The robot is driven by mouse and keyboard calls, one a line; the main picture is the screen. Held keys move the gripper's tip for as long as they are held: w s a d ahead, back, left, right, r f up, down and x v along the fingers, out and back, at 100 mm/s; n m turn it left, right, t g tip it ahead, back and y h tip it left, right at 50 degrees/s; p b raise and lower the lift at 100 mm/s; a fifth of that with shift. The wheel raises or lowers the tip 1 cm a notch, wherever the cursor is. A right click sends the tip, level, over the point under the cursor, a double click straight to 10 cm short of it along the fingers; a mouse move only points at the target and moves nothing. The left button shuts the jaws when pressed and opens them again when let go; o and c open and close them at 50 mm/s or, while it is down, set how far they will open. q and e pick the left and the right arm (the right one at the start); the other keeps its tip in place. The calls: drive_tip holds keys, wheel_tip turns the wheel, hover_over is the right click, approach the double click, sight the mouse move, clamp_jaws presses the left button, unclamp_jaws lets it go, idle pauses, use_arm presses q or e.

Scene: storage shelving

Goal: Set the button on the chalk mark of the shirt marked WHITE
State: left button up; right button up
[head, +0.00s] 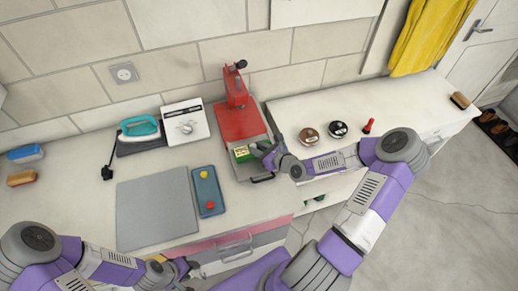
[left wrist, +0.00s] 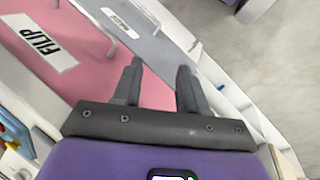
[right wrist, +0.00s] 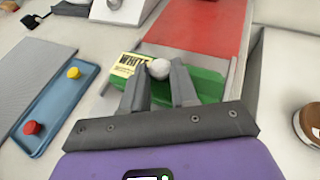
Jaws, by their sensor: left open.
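The green shirt (right wrist: 205,82) with a yellow label reading WHITE lies on the red press; it also shows in the head view (head: 243,153). A round white button (right wrist: 158,68) sits between the fingertips of my right gripper (right wrist: 159,80), which appears shut on it, over the shirt beside the label. The fingers and button hide part of the shirt, and I see no chalk mark. In the head view my right gripper (head: 262,148) is over the press's front part. My left gripper (left wrist: 158,70) is open and empty in front of the drawers.
A blue tray (head: 208,206) with a red and a yellow button lies left of the press (head: 238,123). A grey mat (head: 150,210), an iron (head: 139,130) and a white box (head: 185,122) are further left. Round tins (head: 309,137) stand right. A pink drawer (left wrist: 85,75) reads FILIP.

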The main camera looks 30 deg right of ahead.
drive_tip(key=shift+o, duration=1.3)
drive_tip(key=shift+s+a+f, duration=0.1)
drive_tip(key=shift+s+f, duration=0.3)
drive_tip(key=shift+f, duration=0.25)
drive_tip(key=shift+r, duration=0.1)
drive_tip(key=shift+w+r, duration=0.1)
drive_tip(key=shift+r, duration=0.45)
drive_tip(key=p+v, duration=0.4)
drive_tip(key=v, duration=0.7)
drive_tip(key=shift+r, duration=0.5)
